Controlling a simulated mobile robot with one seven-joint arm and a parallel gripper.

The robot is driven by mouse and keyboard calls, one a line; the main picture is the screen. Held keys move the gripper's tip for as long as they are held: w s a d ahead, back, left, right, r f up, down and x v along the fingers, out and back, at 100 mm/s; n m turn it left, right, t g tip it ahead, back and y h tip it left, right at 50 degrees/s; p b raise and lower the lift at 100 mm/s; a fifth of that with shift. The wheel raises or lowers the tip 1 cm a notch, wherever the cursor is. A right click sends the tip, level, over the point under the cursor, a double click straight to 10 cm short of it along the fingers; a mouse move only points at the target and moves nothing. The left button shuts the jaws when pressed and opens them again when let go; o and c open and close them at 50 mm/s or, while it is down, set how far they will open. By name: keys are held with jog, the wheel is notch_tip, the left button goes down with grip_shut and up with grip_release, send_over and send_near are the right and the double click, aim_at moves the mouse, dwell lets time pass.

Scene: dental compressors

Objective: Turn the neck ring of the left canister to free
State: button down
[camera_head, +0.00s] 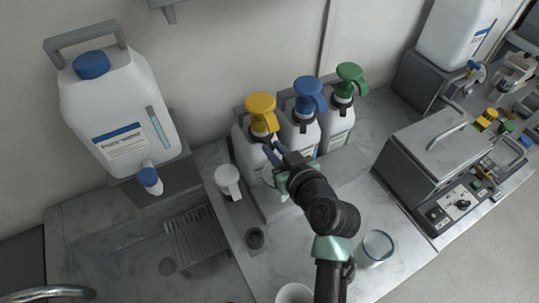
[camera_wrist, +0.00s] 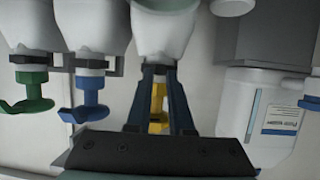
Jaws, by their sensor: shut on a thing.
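Three white canisters with pump heads stand in a row in the head view. The left canister (camera_head: 243,137) has a yellow pump head (camera_head: 261,110), the middle one (camera_head: 300,137) a blue one and the right one (camera_head: 337,122) a green one. My gripper (camera_head: 271,150) is at the front of the left canister's neck. In the wrist view, which shows the canisters upside down, the fingers (camera_wrist: 158,70) stand on both sides of that neck, shut on its neck ring. The yellow pump (camera_wrist: 158,105) shows between the fingers. The ring is mostly hidden.
A large white jug (camera_head: 118,110) with a blue cap stands at the left above a drain grate (camera_head: 195,236). A glass (camera_head: 376,247) is near my arm; a grey metal box (camera_head: 430,150) stands right.

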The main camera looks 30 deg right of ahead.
jog(key=d+n+g+y+b, duration=0.1)
jog(key=n+y+b, duration=0.1)
jog(key=b, duration=0.2)
jog(key=w+d+n+g+y+b, duration=0.1)
jog(key=d+n+y+b, duration=0.1)
jog(key=n+y+b, duration=0.1)
jog(key=d+n+y+b, duration=0.2)
jog(key=y+b, duration=0.1)
jog(key=b, duration=0.2)
jog(key=shift+w+f+n+g, duration=0.1)
jog(key=shift+w+n+g, duration=0.15)
jog(key=shift+n+g, duration=0.15)
jog(key=shift+y+b, duration=0.3)
jog(key=c, duration=0.8)
grip_release()
jog(key=shift+w, duration=0.1)
jog(key=b+v, duration=0.1)
jog(key=v, duration=1.2)
